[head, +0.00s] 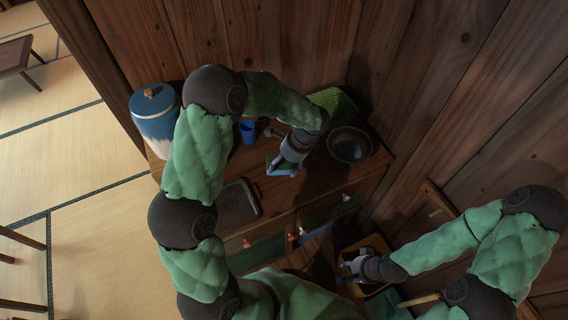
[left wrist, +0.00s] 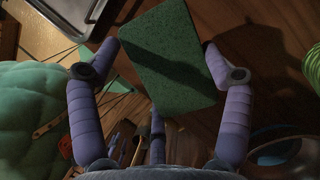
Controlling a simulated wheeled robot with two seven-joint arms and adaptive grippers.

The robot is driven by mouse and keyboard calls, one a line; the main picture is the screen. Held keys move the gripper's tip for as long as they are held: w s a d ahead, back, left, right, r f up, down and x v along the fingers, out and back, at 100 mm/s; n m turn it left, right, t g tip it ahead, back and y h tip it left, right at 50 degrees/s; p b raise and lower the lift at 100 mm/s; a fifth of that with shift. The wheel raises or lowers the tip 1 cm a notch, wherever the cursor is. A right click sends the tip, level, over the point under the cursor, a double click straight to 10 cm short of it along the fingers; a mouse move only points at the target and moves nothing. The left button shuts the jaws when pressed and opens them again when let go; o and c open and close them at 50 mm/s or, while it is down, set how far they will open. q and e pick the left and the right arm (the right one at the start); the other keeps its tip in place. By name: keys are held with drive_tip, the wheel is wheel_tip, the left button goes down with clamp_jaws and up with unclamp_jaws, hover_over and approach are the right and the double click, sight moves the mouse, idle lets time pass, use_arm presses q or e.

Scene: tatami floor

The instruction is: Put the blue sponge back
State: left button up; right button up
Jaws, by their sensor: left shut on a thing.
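My left gripper (head: 284,166) is over the wooden cabinet top, shut on a sponge (head: 279,169). The sponge shows a green face and a blue edge in the head view. In the left wrist view, the sponge (left wrist: 166,62) is a flat green slab between the two purple fingers of the left gripper (left wrist: 160,52). I cannot tell whether it touches the cabinet top. A dark round bowl (head: 341,155) with something bluish inside stands to the right of it. My right gripper (head: 350,266) is low at the right, by a yellowish box; its fingers are too small to read.
The cabinet top (head: 277,201) also holds a blue-and-white jar (head: 155,122), a blue cup (head: 248,132), a dark tray (head: 237,205) and a bright green mat or rack (head: 335,101) by the wooden wall. A yellowish box (head: 379,244) stands below right.

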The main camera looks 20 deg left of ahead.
use_arm(q)
drive_tip(key=w+a+r+m+t+b, duration=0.25)
drive_tip(key=w+a+r+m, duration=0.2)
drive_tip(key=m, duration=0.25)
drive_tip(key=m+b, duration=0.2)
drive_tip(key=b, duration=0.2)
hover_over(273, 139)
drive_tip(key=shift+t, duration=0.45)
drive_tip(key=f, duration=0.8)
drive_tip(key=shift+s+f, duration=0.25)
drive_tip(key=shift+w+f, duration=0.15)
drive_tip(key=shift+f, duration=0.1)
wheel_tip(273, 139, down, 3)
drive_tip(key=shift+w+a+f+b, duration=0.1)
drive_tip(key=shift+w+f+b, duration=0.1)
drive_tip(key=shift+b, duration=1)
drive_tip(key=shift+f, duration=0.1)
